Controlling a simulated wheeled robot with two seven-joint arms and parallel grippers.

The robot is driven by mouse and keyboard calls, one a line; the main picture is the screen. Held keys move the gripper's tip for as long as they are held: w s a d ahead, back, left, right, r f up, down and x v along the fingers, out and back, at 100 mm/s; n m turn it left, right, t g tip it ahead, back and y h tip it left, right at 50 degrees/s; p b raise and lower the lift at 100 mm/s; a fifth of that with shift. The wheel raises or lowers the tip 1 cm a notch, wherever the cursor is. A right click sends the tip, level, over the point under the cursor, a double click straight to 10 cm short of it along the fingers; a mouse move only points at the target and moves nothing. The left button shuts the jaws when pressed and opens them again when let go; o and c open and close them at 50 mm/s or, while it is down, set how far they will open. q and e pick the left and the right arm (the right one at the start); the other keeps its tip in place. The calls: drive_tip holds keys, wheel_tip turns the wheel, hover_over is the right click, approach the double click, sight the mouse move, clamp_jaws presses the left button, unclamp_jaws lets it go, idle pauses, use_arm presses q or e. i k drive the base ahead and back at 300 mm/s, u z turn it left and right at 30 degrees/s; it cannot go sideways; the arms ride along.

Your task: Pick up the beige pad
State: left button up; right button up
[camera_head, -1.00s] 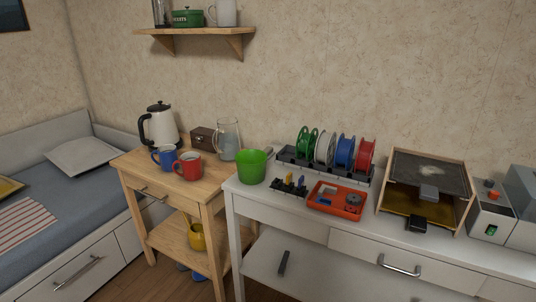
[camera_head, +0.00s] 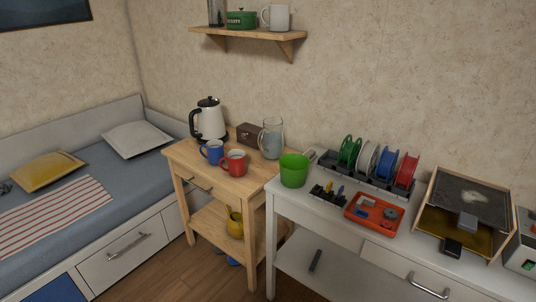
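I cannot make out a thing that is clearly a beige pad in the head view. A pale, whitish cushion (camera_head: 137,139) lies at the back of the bed, and a yellow cushion (camera_head: 44,171) lies nearer the left edge. Neither of my grippers shows.
The bed (camera_head: 140,179) stands at left. A wooden side table (camera_head: 248,187) holds a kettle (camera_head: 208,121), mugs and a glass jug (camera_head: 271,139). Some wooden floor shows.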

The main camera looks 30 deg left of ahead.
sight(310, 154)
drive_tip(key=u, duration=1.55)
drive_tip(key=i, duration=1.8)
drive_tip(key=z, duration=2.65)
